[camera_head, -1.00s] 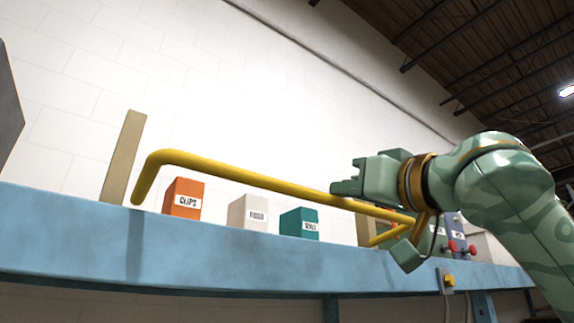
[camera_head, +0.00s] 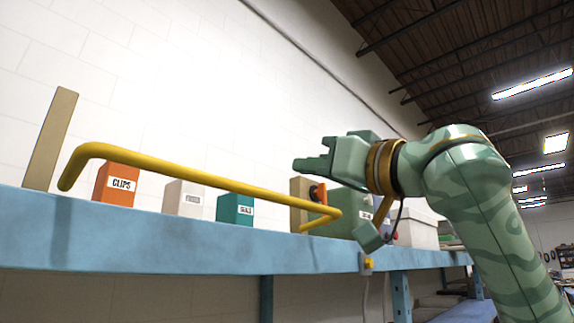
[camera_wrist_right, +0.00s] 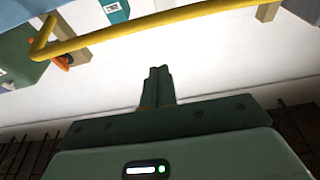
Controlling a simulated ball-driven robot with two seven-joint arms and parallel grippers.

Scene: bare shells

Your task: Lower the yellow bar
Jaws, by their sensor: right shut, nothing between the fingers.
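The yellow bar (camera_head: 200,179) is a round tube with bent ends. It runs in front of the blue shelf's boxes, between two tan posts, and stands out toward me. My right gripper (camera_head: 297,163) is shut and empty, above the bar near its right end and apart from it in the head view. In the right wrist view the bar (camera_wrist_right: 165,18) crosses the top, with a gap between it and the shut fingertips (camera_wrist_right: 158,70). My left gripper is not in view.
The blue shelf (camera_head: 140,236) carries an orange CLIPS box (camera_head: 114,186), a white box (camera_head: 183,198), a teal box (camera_head: 235,210) and a green box behind my wrist. A tan post (camera_head: 50,140) stands at left, another (camera_head: 299,188) at right with an orange part.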

